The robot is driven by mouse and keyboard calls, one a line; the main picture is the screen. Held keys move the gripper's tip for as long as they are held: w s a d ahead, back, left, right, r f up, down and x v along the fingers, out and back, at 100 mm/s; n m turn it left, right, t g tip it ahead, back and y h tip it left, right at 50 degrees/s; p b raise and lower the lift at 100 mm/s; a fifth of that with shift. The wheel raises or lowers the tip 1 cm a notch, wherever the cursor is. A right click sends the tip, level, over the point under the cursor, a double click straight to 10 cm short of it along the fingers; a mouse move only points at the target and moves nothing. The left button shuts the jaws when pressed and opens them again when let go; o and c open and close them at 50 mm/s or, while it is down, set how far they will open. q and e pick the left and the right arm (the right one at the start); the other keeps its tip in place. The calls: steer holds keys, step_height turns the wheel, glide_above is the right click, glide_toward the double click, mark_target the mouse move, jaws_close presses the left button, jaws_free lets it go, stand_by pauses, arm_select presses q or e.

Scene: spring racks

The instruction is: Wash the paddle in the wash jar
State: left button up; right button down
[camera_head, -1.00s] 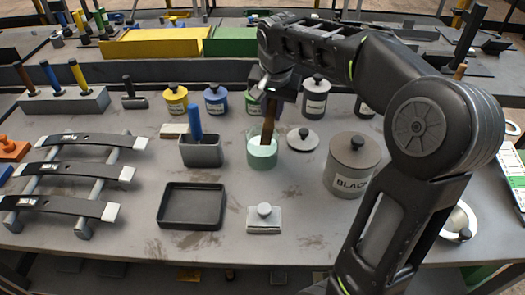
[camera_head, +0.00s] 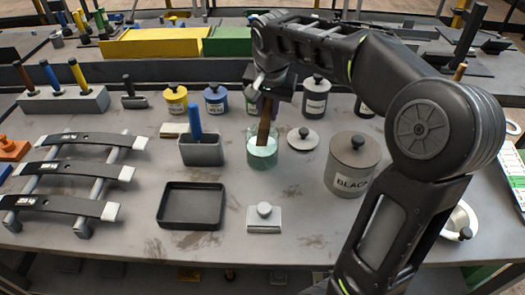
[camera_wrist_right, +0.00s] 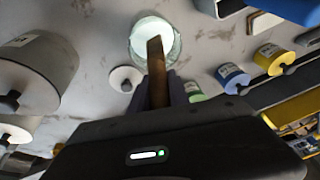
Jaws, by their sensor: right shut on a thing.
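The wash jar (camera_head: 262,158) is a glass jar with pale green liquid, standing on the bench. It also shows in the right wrist view (camera_wrist_right: 137,48). The paddle (camera_head: 264,126) has a brown shaft that reaches down into the jar; its lower end is hidden in the liquid. The shaft shows in the right wrist view (camera_wrist_right: 157,72). My right gripper (camera_head: 267,92) is shut on the paddle above the jar, and the paddle is nearly upright. My left gripper is not in view.
A grey lid (camera_head: 303,138) lies right of the jar, and a large BLACK canister (camera_head: 350,165) stands beyond it. A grey holder (camera_head: 201,152) with a blue-handled tool is close on the left. A black tray (camera_head: 191,205) and a small knobbed block (camera_head: 264,219) lie in front.

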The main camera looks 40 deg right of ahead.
stand_by(0.4)
steer(key=shift+r+p, duration=2.95)
steer(key=shift+r, duration=0.9)
step_height(320, 180, up, 6)
steer(key=p, duration=0.4)
steer(key=shift+p, duration=0.4)
